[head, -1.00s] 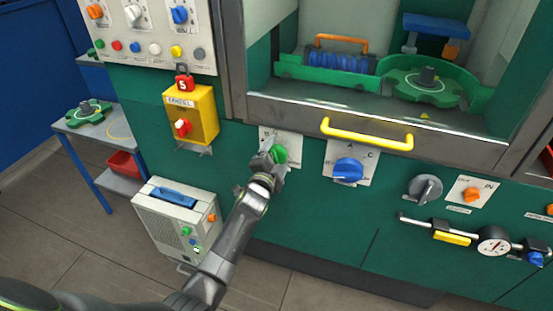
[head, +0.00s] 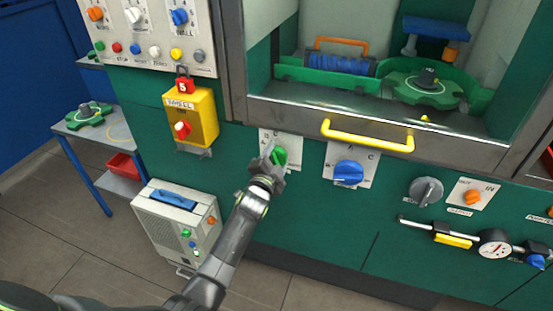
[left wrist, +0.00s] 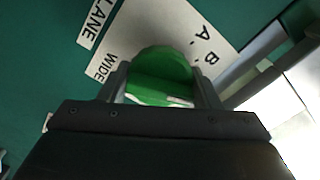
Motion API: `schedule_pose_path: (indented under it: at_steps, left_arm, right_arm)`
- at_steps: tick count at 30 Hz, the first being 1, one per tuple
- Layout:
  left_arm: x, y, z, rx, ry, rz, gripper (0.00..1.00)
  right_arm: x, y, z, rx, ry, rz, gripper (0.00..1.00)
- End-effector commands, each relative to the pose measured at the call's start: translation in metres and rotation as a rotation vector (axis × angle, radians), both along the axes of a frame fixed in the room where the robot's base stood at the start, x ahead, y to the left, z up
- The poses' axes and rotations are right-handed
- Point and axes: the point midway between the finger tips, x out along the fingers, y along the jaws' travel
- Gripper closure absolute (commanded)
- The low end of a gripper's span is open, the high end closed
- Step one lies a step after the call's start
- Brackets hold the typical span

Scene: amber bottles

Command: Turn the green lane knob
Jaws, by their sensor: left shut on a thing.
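The green lane knob (head: 280,156) sits on a white plate (head: 291,139) on the green machine front, left of the blue knob. My left gripper (head: 273,158) is at the knob, its fingers on either side. In the left wrist view the green knob (left wrist: 160,78) shows between the two fingers of my left gripper (left wrist: 162,90), which is shut on it. The labels "LANE" and "WIDE" and the letters A and B show around the knob there. The gripper hides part of the knob in the head view. My right gripper is not seen.
A blue knob (head: 348,172) is right of the green one. A yellow handle bar (head: 367,136) juts out above. A yellow lockout box (head: 190,116) is to the left. A grey case (head: 178,222) stands on the floor below left.

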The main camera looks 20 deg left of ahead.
Motion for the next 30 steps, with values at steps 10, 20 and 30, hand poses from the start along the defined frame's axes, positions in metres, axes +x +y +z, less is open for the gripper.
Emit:
schedule_pose_path:
  at_steps: [10,20,30]
  left_arm:
    - [0.000,0.000,-0.001,-0.239,0.008,0.000,0.66]
    - [0.000,0.000,-0.001,-0.379,0.014,-0.001,0.66]
    - [0.000,0.000,0.000,-0.407,0.015,0.000,0.66]
  right_arm:
    - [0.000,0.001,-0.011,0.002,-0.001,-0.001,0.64]
    - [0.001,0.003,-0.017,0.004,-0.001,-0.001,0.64]
    - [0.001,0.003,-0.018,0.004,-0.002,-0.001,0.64]
